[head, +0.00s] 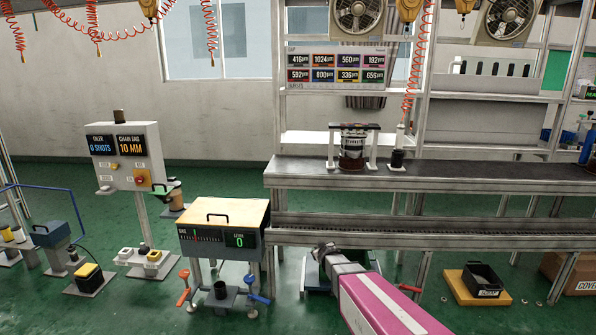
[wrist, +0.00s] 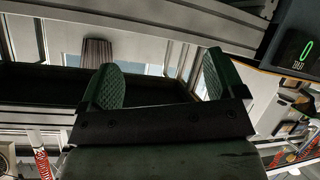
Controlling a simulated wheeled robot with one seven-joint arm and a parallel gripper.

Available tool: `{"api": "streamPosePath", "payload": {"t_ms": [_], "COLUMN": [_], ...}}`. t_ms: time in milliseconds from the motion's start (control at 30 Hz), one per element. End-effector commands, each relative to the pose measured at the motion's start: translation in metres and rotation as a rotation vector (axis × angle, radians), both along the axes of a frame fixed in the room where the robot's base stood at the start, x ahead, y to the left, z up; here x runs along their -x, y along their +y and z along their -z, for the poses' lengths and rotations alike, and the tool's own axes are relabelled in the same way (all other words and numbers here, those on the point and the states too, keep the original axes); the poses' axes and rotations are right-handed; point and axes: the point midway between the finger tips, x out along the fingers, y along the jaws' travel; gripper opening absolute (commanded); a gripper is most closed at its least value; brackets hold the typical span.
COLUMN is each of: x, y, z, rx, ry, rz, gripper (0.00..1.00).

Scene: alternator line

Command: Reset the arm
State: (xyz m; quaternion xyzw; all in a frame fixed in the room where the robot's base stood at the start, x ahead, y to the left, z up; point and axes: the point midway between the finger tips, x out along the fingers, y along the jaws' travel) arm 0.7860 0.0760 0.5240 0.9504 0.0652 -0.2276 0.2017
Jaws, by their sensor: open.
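My magenta arm (head: 380,302) reaches in from the bottom of the head view, low in front of the conveyor. My gripper (head: 322,252) is at its far end, just below the lower conveyor rail and right of the level box. In the wrist view my gripper (wrist: 160,82) shows two green ridged fingers set wide apart, with nothing between them. The wrist view looks steeply tilted; the level box's display (wrist: 303,55) shows at its upper right. Details of the gripper are small in the head view.
The upper conveyor (head: 470,172) carries an alternator part (head: 353,148) in a white stand. The level box (head: 222,214), reading 0, stands left of my gripper. An oiler panel (head: 130,155) stands further left. A black bin (head: 484,280) on a yellow base sits on the floor at right.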

Motion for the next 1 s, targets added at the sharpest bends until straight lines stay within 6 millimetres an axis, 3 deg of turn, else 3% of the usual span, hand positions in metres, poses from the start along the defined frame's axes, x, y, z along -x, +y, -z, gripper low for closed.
{"api": "streamPosePath", "payload": {"t_ms": [33, 100, 300, 500, 600, 767, 1000], "x": [0.024, 0.05, 0.144, 0.243, 0.278, 0.306, 0.309], "y": [-0.021, -0.044, -0.086, -0.09, -0.084, -0.077, -0.076], "z": [-0.009, -0.014, -0.022, -0.034, -0.041, -0.049, -0.05], "rx": [0.004, 0.005, -0.034, -0.119, -0.16, -0.201, -0.206], "ry": [0.055, 0.145, 0.47, 0.819, 0.949, 1.061, 1.08], "rz": [0.08, 0.18, 0.384, 0.442, 0.428, 0.404, 0.397], "gripper": [0.88, 0.88, 0.88, 0.88, 0.88, 0.88, 0.88]}}
